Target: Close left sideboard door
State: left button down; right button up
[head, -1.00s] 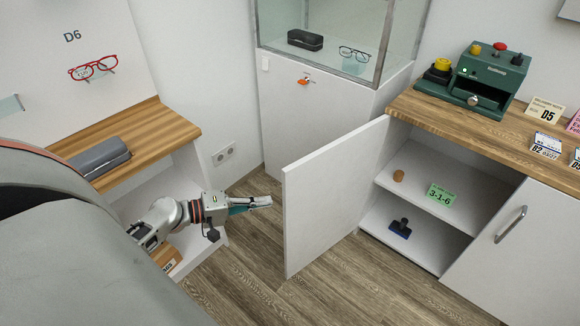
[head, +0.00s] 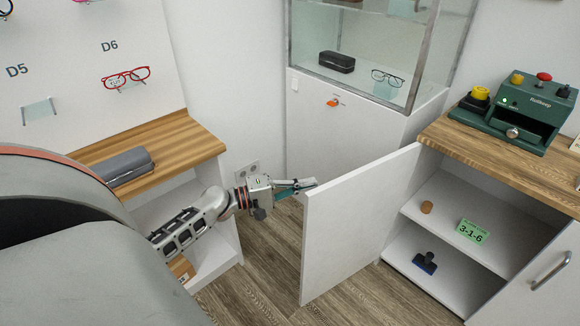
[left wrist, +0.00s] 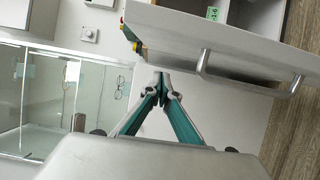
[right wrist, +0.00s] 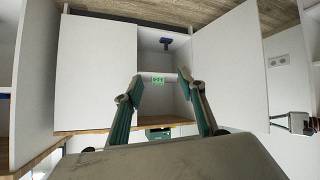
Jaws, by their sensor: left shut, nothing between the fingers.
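The left sideboard door (head: 355,225) is a white panel standing wide open, its inner face toward me in the head view. Its outer face and metal bar handle (left wrist: 250,85) show in the left wrist view. My left gripper (head: 314,184) is shut and empty, at the upper corner of the door's free edge, on the outer, handle side. It also shows in the left wrist view (left wrist: 162,84); I cannot tell whether it touches the door. My right gripper (right wrist: 164,88) is open and empty, facing the sideboard; the open door (right wrist: 232,60) is to its right.
The sideboard shelves hold a green card (head: 472,231), a brown round item (head: 427,207) and a dark blue item (head: 425,263). The right sideboard door (head: 540,290) is closed. A glass cabinet (head: 350,125) stands behind the open door. Wood floor (head: 260,280) is clear in front.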

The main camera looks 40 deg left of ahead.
aim_at(315, 193)
pick_arm(q)
jog(key=d, duration=0.1)
jog(key=s+d, duration=0.1)
jog(key=d, duration=0.1)
jog(key=shift+d+r+p, duration=0.1)
jog(key=shift+d+p, duration=0.05)
jog(key=shift+p, duration=0.2)
jog(key=shift+s+d, duration=0.15)
jog(key=shift+d, duration=0.1)
